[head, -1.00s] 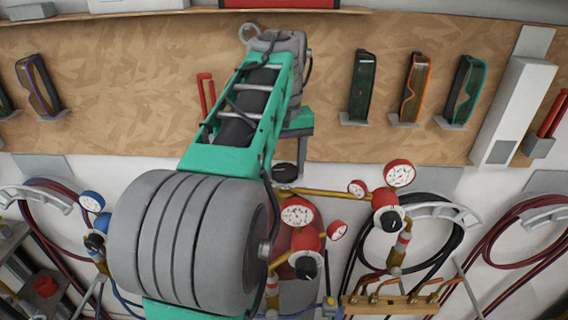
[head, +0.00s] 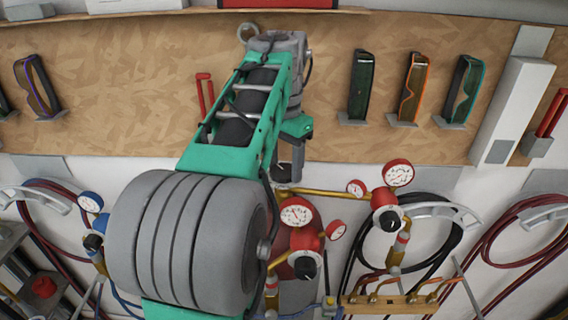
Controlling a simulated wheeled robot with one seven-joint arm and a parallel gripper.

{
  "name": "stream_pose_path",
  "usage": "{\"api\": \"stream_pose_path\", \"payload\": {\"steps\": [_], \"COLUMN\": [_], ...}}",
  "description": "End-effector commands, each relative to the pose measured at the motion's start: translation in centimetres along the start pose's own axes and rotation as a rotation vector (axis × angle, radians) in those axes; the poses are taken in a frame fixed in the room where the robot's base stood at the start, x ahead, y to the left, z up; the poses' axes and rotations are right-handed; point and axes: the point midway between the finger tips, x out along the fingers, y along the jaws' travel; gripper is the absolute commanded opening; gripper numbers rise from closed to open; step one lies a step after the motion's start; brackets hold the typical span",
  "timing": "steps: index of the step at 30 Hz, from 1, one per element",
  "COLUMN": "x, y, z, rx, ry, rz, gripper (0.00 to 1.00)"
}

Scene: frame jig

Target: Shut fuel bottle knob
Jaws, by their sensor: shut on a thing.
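The fuel bottle (head: 281,270) is a red cylinder below my arm, mostly hidden behind the round arm joint and a red regulator. Its dark knob (head: 282,173) shows at the top of the bottle, just below the end of my arm. My gripper (head: 291,167) points down at the knob from the teal and grey wrist and is shut on it. A dark grey finger shows on the right side of the knob; the other finger is hidden. How far the knob is turned cannot be told.
Regulators with white-faced gauges (head: 297,213) and (head: 398,174) stand close right of and below the gripper, joined by a brass pipe (head: 330,194). Coiled hoses (head: 500,235) hang on the wall. Goggles (head: 412,88) hang on the wooden board. The space right of the wrist is clear.

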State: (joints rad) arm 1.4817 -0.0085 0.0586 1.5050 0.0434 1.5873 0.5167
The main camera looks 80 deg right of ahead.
Motion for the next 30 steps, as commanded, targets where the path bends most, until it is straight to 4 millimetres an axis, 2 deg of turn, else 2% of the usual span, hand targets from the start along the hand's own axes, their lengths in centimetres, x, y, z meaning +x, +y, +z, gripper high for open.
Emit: {"api": "stream_pose_path", "payload": {"steps": [18, 30], "x": [-0.27, -0.29], "y": [0.10, 0.13], "z": [0.01, 0.03], "rx": [0.545, 0.717], "ry": [0.004, 0.004], "rz": [-0.005, -0.006], "gripper": [0.15, 0.15]}}
